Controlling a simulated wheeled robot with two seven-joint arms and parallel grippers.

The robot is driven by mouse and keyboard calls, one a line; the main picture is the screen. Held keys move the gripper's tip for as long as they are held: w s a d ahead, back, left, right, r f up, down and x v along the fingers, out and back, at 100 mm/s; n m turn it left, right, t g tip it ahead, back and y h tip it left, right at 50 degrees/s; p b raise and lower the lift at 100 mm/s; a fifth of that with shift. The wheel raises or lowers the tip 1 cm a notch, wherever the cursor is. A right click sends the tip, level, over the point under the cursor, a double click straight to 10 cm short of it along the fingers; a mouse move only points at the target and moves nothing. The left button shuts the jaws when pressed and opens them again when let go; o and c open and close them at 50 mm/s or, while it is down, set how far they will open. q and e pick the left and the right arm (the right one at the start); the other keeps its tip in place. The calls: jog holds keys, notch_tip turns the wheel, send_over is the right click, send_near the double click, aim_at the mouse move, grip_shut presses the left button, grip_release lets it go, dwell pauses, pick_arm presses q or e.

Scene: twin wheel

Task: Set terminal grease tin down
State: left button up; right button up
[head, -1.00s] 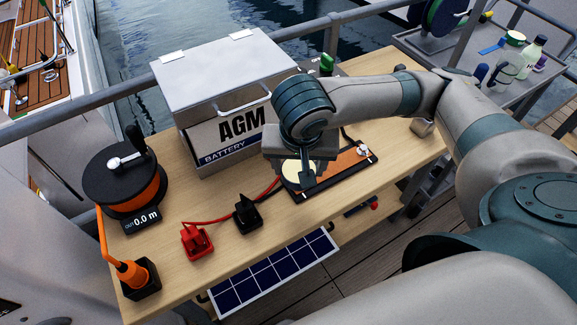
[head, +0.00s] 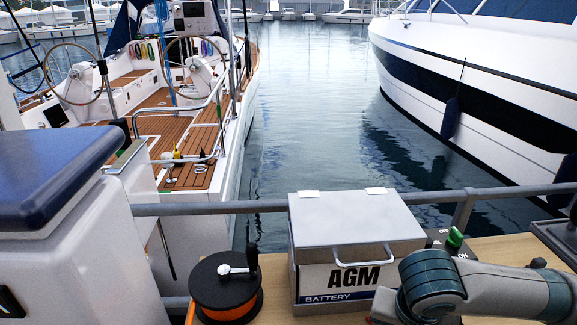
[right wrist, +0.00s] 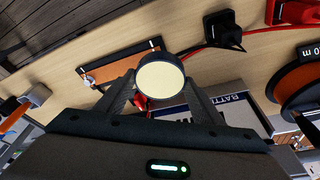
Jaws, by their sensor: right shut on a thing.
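The terminal grease tin (right wrist: 160,77) is a round tin with a pale cream top and a dark rim in the right wrist view. My right gripper (right wrist: 160,90) is shut on it, with a finger at each side. The tin overlaps the edge of a brown and black mat (right wrist: 110,66) on the wooden bench. I cannot tell whether it touches the mat or is held above it. In the head view only my right arm shows, at the lower right; its gripper and the tin are out of frame. My left gripper is not in view.
A grey battery box (head: 350,225) marked AGM stands on the bench (head: 500,248), left of my right arm. A black and orange reel (head: 226,290) stands farther left. A rail (head: 270,206) runs behind.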

jog(key=w+a+r+n+y, duration=0.1)
jog(key=w+a+r+n, duration=0.1)
jog(key=w+r+n, duration=0.3)
jog(key=shift+w+r+t+b, duration=0.3)
jog(key=shift+w+r, duration=0.6)
jog(key=shift+w, duration=0.05)
jog(key=shift+a, duration=0.1)
dwell(0.5)
dwell(1.0)
